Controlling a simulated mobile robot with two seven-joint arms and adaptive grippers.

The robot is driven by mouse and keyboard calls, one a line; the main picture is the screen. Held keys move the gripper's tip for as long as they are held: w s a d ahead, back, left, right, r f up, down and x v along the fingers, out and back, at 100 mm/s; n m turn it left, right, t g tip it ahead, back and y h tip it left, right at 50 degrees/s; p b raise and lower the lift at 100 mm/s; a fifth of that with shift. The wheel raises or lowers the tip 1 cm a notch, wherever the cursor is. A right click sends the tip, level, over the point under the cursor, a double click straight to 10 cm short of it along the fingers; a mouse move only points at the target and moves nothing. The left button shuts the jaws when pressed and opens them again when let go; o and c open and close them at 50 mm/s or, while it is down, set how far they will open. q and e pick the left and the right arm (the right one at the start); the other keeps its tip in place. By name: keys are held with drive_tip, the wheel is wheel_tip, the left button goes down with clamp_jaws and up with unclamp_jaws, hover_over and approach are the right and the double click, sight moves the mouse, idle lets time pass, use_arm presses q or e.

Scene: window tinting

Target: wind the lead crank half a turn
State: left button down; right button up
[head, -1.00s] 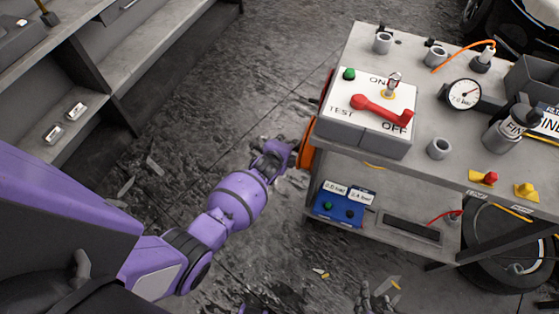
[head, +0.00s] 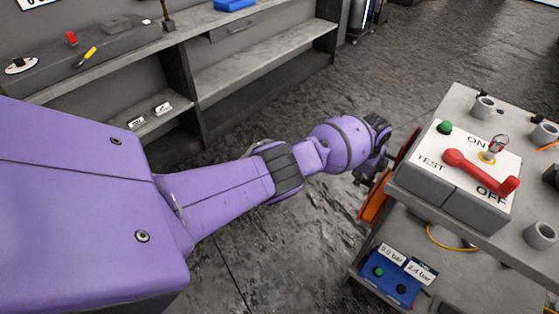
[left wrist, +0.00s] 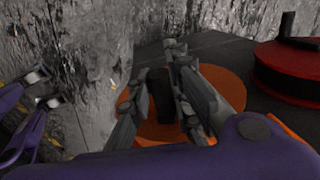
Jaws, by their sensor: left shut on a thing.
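The lead crank shows as an orange disc (head: 375,198) on the left side of the bench. It also shows in the left wrist view (left wrist: 222,82), behind my fingers. My left gripper (head: 368,172) is at the disc's upper left in the head view. In the left wrist view my left gripper (left wrist: 165,85) is shut on a dark upright handle (left wrist: 163,100) standing out from the orange disc. The handle is partly hidden by the fingers, and in the head view the hand hides it.
A red reel (left wrist: 290,70) sits close beside the orange disc. The grey bench (head: 462,100) carries a switch box (head: 455,205) with a red lever (head: 480,172). A blue gauge box (head: 388,280) is on the lower shelf. Wall shelving (head: 265,70) stands behind, with open floor between.

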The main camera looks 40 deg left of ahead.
use_arm(q)
drive_tip(key=shift+w+d+f+g+b, duration=0.15)
drive_tip(key=shift+w+f+g+b, duration=0.25)
drive_tip(key=shift+b, duration=0.5)
drive_tip(key=shift+w+r+g+b, duration=0.15)
drive_tip(key=shift+r+g+b, duration=0.15)
drive_tip(key=shift+b, duration=0.3)
drive_tip(key=shift+w+r+b, duration=0.1)
drive_tip(key=shift+r+b, duration=0.1)
drive_tip(key=shift+b, duration=0.1)
drive_tip(key=shift+d, duration=0.1)
drive_tip(key=c, duration=1.9)
unclamp_jaws()
drive_tip(key=shift+c, duration=0.2)
drive_tip(key=o, duration=0.3)
